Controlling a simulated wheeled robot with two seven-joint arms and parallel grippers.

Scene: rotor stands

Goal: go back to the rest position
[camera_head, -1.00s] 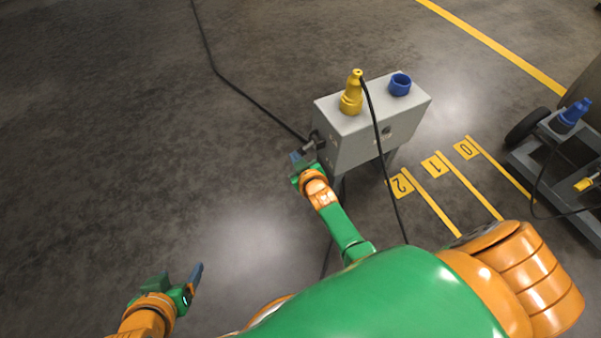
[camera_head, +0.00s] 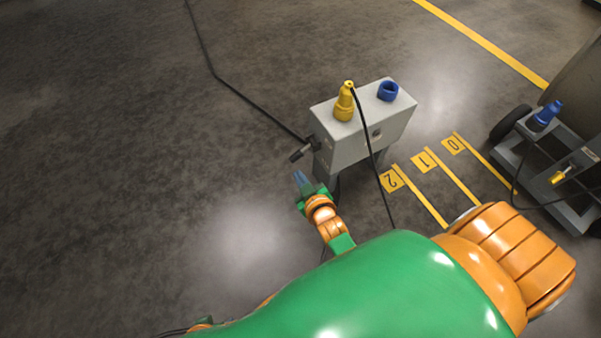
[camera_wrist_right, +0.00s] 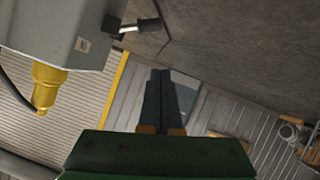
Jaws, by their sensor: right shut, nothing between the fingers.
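My right gripper (camera_head: 300,178) is shut and empty, in front of the grey box (camera_head: 350,148) and a little below its side handle (camera_head: 303,152), apart from both. In the right wrist view its two dark fingers (camera_wrist_right: 160,75) lie together with nothing between them. The handle (camera_wrist_right: 140,25) shows there beyond the fingertips, on the box (camera_wrist_right: 70,30). Only a small green and orange piece, probably of my left gripper or wrist, shows at the bottom edge of the head view; its fingers cannot be made out.
A yellow plug (camera_head: 344,103) with a black cable and a blue socket (camera_head: 388,91) are on top of the box. At right stands a grey wheeled cart (camera_head: 509,160) with a blue plug (camera_head: 546,114). Numbered yellow floor marks (camera_head: 422,160) lie between. The floor at left is clear apart from a cable.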

